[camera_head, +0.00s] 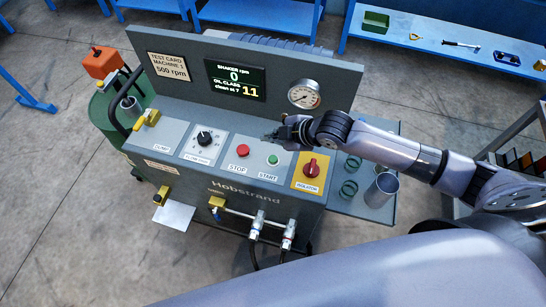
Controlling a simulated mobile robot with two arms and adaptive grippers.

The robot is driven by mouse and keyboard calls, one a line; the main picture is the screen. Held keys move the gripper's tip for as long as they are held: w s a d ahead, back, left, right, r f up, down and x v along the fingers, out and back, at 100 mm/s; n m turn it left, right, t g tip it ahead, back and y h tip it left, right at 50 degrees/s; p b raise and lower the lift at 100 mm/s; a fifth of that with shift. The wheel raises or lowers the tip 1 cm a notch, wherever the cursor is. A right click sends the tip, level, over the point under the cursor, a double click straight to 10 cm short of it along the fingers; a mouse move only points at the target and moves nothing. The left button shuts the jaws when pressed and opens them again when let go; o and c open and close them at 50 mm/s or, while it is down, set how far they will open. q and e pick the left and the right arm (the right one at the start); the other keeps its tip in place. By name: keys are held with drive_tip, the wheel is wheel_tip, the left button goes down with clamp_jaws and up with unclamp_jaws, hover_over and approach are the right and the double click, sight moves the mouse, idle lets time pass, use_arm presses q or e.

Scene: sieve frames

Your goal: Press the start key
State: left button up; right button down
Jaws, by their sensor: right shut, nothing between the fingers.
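The green START key (273,160) sits on the grey sloped panel of the machine (237,196), above its START label. The red STOP key (242,151) is just to its left. My right gripper (272,137) is shut and empty, above and behind the START key in the picture, and appears apart from it. The display (235,79) reads shaker rpm 0 and oil class 11, clean at 7. A card (170,67) reads "Test card machine 5, 500 rpm". My left gripper is not in view.
A red isolator knob (311,167) on a yellow plate stands right of START, and a black flow knob (204,138) left of STOP. A round gauge (304,94) is on the back panel. Green rings (349,188) and a metal cup (381,190) stand on the right shelf.

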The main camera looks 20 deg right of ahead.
drive_tip(key=b, duration=0.8)
hover_over(272, 161)
wheel_tip(272, 161, down, 7)
drive_tip(key=shift+f, duration=0.9)
drive_tip(key=shift+f, duration=0.15)
drive_tip(key=shift+f, duration=0.3)
drive_tip(key=shift+f+b, duration=0.3)
drive_tip(key=shift+f, duration=0.25)
idle(0.8)
drive_tip(key=shift+r, duration=0.1)
drive_tip(key=shift+d+r+p, duration=0.1)
drive_tip(key=shift+r+p, duration=0.75)
drive_tip(key=shift+p, duration=0.15)
drive_tip(key=shift+w+r, duration=0.1)
